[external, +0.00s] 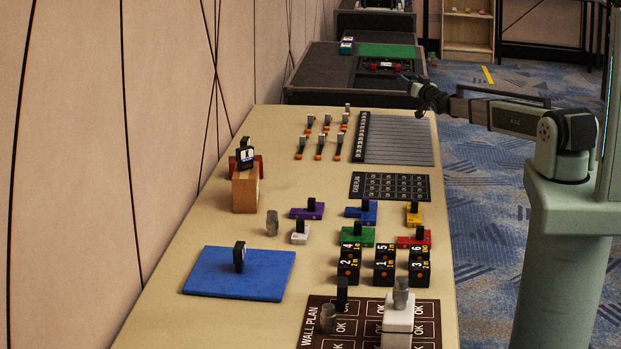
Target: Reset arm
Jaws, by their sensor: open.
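My gripper (417,97) is at the end of my arm, which reaches in from the right. It is above the far right end of the table, near the grey striped board (398,140). It is small and dark in this view. It is open, and I see nothing held in it. It appears apart from the things on the table.
The long table (190,215) holds a blue mat (240,285), a wooden block (245,192), several coloured blocks, numbered black blocks (384,266) and a wall plan board (318,309). A cue plan board (390,187) lies mid-table. The wall is at left.

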